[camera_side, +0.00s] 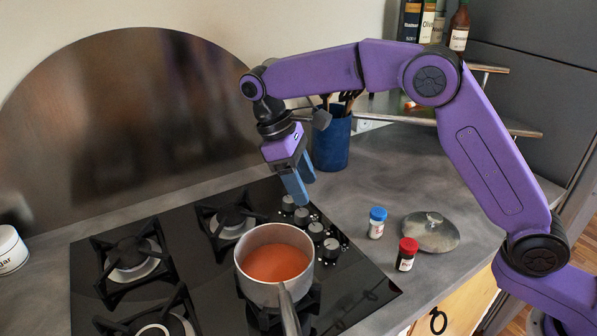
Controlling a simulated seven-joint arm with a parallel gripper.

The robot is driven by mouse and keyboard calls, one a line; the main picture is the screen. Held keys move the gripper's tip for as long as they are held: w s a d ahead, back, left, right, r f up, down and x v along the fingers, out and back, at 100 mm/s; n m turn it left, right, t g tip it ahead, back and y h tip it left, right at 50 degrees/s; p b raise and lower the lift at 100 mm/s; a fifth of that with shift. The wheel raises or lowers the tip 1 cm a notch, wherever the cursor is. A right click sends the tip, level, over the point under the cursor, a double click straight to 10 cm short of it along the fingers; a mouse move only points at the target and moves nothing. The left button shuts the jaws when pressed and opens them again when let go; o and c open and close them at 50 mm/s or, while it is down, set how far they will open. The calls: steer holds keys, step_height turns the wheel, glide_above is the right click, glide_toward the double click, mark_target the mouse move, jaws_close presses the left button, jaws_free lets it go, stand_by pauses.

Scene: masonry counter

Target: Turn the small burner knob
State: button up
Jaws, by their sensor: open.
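A row of several grey burner knobs runs along the right side of the black glass cooktop (365,291). The rear knob (289,203) is nearest my gripper. Other knobs stand in front of it, among them a middle knob (316,231) and a front knob (331,248). I cannot tell from this view which one is the small burner's knob. My gripper (304,190) has blue fingers that point down. It is open and empty, just above the rear end of the knob row. Whether a finger touches a knob cannot be told.
A saucepan (246,285) of orange-red soup stands on the front right burner, close to the knobs, its handle toward the camera. A blue utensil pot (332,145) stands behind my gripper.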

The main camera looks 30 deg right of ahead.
steer(key=shift+v, duration=0.95)
steer(key=shift+s, duration=0.1)
steer(key=s+d+f+n+t+y, duration=0.1)
steer(key=s+d, duration=0.5)
steer(key=s, duration=0.4)
steer(key=s+d+f+n+t+y, duration=0.1)
steer(key=s+d, duration=0.5)
steer(key=s, duration=0.4)
steer(key=s+d+f+n+t+y, duration=0.1)
steer(key=s+d+f, duration=0.1)
steer(key=s+d, duration=0.4)
steer(key=s, duration=0.5)
steer(key=shift+d+n+y, duration=0.2)
steer(key=shift+n+y, duration=0.1)
jaws_close()
